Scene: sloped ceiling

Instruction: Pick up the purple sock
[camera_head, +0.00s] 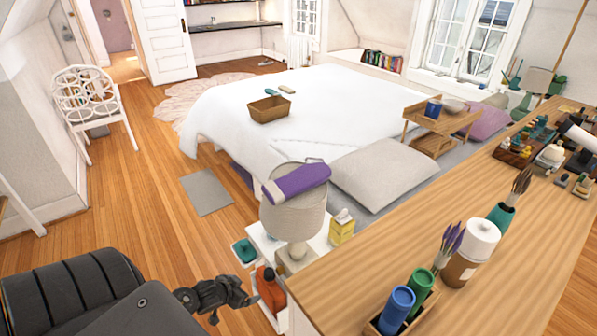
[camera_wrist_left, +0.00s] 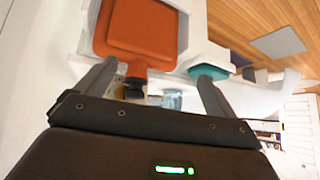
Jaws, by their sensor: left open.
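A purple rolled cloth (camera_head: 297,182), which looks like the purple sock, lies across the top of a lampshade (camera_head: 292,217) beside the bed. My left gripper (camera_head: 257,298) is low in front of the nightstand, below and to the left of the lamp, apart from the sock. It is open, next to an orange bottle (camera_head: 269,287). In the left wrist view, the open fingers (camera_wrist_left: 152,78) point toward the orange bottle (camera_wrist_left: 140,28); its dark neck shows between them. The sock cannot be made out in that view. My right gripper is not in view.
A wooden counter (camera_head: 440,215) with cups and brushes stands at right. A bed (camera_head: 330,105) lies behind. Wooden floor (camera_head: 150,200) is open at left.

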